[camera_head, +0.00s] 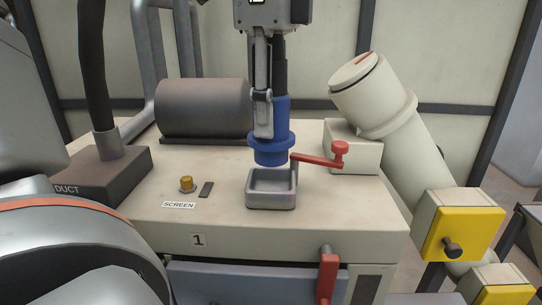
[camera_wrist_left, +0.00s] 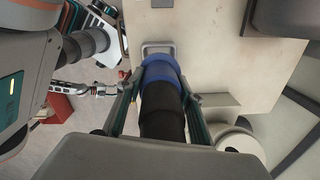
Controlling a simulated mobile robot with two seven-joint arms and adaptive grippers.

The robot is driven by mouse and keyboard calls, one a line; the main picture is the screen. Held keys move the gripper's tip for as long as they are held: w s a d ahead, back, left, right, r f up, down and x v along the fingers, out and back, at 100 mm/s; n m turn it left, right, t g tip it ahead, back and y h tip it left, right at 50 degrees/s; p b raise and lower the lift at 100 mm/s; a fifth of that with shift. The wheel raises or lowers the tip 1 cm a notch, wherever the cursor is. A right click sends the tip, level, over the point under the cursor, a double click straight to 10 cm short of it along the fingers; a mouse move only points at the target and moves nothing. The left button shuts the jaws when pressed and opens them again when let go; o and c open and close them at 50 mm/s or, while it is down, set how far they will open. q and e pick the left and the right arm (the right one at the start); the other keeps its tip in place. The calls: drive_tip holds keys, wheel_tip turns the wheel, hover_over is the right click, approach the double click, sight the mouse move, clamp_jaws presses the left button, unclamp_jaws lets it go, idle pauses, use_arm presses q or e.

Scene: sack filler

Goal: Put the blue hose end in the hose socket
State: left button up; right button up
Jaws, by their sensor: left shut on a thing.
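The blue hose end (camera_head: 270,150) hangs upright and held, its tip just above and behind the hose socket (camera_head: 271,198), a small grey square open-topped holder on the machine top. It looks apart from the socket, though the exact gap is hard to judge. My left gripper (camera_head: 264,118) is shut on the hose from above. In the left wrist view, the gripper's fingers (camera_wrist_left: 160,105) lie on both sides of the black hose and the blue hose end (camera_wrist_left: 160,70), and the socket (camera_wrist_left: 158,46) shows just beyond it.
A red lever (camera_head: 320,160) sits close right of the hose end. A brass knob (camera_head: 187,184) and a brown cylinder (camera_head: 203,108) stand left of it. A dark duct block (camera_head: 100,177) is far left; a thick cream pipe (camera_head: 400,130) is at right.

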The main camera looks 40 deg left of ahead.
sight(271, 150)
use_arm(q)
drive_tip(key=shift+f, duration=3.1)
drive_tip(key=shift+f+b, duration=0.2)
drive_tip(key=shift+b, duration=0.15)
drive_tip(key=o, duration=1.3)
drive_tip(key=shift+r, duration=0.1)
wheel_tip(271, 150, up, 12)
drive_tip(key=shift+s+d+r+p, duration=0.1)
drive_tip(key=shift+r+p, duration=0.05)
drive_tip(key=shift+p, duration=0.8)
